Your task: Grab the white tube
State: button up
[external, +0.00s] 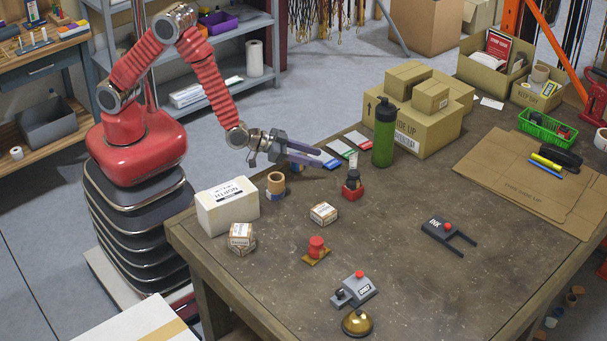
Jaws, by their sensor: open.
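My gripper (319,157) is open, its two grey-purple fingers pointing right above the table's far left part. I see nothing between the fingers. I cannot make out a white tube for certain. A white paper roll (254,58) stands on the grey shelf in the background, far from my gripper.
A green bottle (384,135) stands right of my gripper, before stacked cardboard boxes (422,128). A tan roll (276,183), a red-black stamp (352,185) and a white box (228,206) stand nearer. The table's front right (440,295) is mostly clear.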

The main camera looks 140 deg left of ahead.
aim_at(353, 163)
jog(key=x, duration=0.7)
jog(key=shift+w+a+f, duration=0.1)
jog(key=shift+x, duration=2.6)
jog(key=shift+a, duration=0.1)
jog(key=shift+c, duration=0.3)
grip_shut()
